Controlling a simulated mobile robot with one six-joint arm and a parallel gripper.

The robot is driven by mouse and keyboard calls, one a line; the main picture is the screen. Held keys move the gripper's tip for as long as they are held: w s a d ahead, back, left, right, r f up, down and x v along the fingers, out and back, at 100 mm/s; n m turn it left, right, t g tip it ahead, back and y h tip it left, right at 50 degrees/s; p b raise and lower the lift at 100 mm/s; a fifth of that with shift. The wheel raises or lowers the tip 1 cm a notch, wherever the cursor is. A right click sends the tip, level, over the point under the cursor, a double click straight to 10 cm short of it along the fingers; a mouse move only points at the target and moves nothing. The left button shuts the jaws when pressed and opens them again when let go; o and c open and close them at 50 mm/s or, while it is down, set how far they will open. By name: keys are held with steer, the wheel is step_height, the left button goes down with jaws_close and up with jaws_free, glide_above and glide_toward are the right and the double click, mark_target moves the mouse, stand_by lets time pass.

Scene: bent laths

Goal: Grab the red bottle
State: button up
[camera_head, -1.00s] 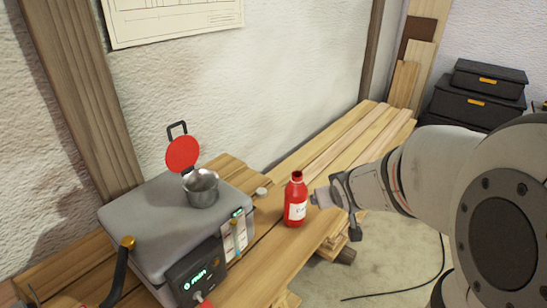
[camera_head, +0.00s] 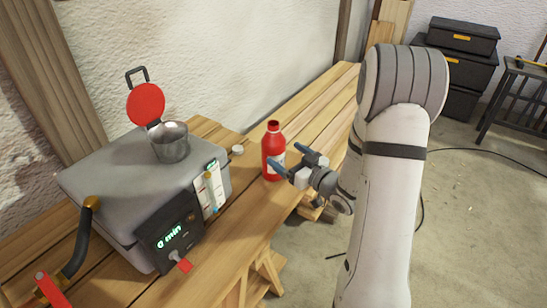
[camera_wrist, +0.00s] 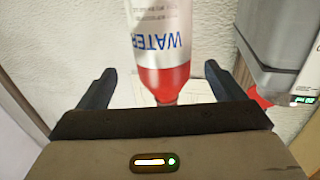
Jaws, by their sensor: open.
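The red bottle (camera_head: 272,143) with a white label stands upright on the wooden bench, to the right of the grey box. My gripper (camera_head: 285,156) is open at the bottle's right front side, its blue-grey fingers pointing at it. One finger overlaps the bottle's lower part in the head view. In the wrist view the bottle (camera_wrist: 168,82) appears upside down, its label reading WATER, between the two spread fingers (camera_wrist: 158,82). I cannot tell whether either finger touches it.
The grey box (camera_head: 110,180) with a metal pot (camera_head: 171,143) and a red lid (camera_head: 146,104) stands left of the bottle. A small pale cap (camera_head: 237,150) lies between them. The bench (camera_head: 315,105) is clear behind the bottle. Black cases (camera_head: 456,68) stand far right.

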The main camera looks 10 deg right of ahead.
mark_target(270, 143)
steer(key=p+x, duration=0.1)
steer(key=x, duration=0.6)
steer(key=shift+w+a+r, duration=0.15)
steer(key=shift+a+r, duration=0.05)
steer(key=shift+a, duration=0.1)
steer(key=shift+c, duration=0.6)
steer(key=c, duration=1)
steer(key=shift+r, duration=0.1)
steer(key=shift+c, duration=0.2)
